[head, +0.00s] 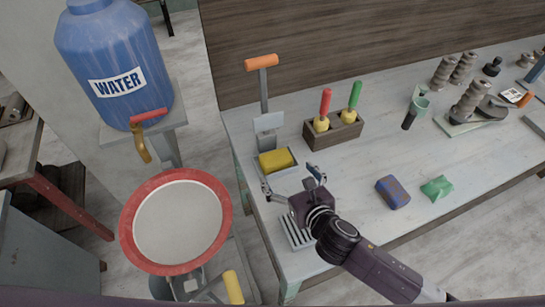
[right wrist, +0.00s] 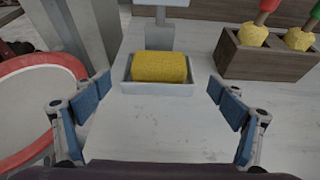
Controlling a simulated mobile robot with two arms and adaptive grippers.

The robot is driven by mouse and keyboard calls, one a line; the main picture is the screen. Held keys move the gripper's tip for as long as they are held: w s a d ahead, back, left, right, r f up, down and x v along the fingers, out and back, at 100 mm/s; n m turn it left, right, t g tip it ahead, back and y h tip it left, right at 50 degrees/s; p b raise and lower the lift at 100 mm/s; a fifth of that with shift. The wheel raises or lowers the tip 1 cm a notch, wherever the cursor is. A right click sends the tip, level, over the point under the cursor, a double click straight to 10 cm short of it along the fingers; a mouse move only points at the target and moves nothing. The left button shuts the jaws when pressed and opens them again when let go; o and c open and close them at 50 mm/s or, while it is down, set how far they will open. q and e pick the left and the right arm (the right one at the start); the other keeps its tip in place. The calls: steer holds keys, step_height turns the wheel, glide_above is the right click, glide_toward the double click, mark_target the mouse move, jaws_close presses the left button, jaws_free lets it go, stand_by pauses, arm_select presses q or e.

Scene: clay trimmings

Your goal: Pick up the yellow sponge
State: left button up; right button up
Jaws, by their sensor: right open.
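The yellow sponge (head: 276,160) lies in a shallow grey tray (head: 292,168) at the left end of the table. In the right wrist view the sponge (right wrist: 159,67) sits straight ahead, inside the rim of the tray (right wrist: 157,88). My right gripper (head: 291,179) is open and empty, just in front of the tray. Its two blue-padded fingers stand wide apart in the right wrist view (right wrist: 160,108), on either side of the sponge's line and short of it. My left gripper is not in view.
A tool with an orange handle (head: 262,62) stands behind the tray. A wooden box (head: 333,132) with red- and green-handled tools is at its right. A slatted rack (head: 297,232) lies near the front edge. A blue block (head: 392,192) and green packet (head: 437,188) lie rightward.

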mark_target(277, 159)
steer(key=shift+w+a, duration=0.2)
steer(key=shift+w, duration=0.2)
steer(key=shift+w+a+f, duration=0.2)
steer(key=shift+w+f, duration=0.05)
steer(key=shift+w, duration=0.3)
steer(key=x, duration=0.2)
steer(key=p+x, duration=0.1)
steer(key=x, duration=0.1)
steer(key=shift+a+r, duration=0.1)
steer(key=shift+r, duration=0.1)
steer(key=shift+w+a+f, duration=0.2)
steer(key=shift+w+f, duration=0.05)
steer(key=shift+w, duration=0.25)
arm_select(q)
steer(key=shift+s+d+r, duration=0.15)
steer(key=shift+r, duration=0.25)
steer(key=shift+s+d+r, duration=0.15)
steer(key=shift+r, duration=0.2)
arm_select(e)
steer(key=shift+c, duration=0.2)
steer(key=c, duration=1.1)
steer(key=shift+o, duration=0.2)
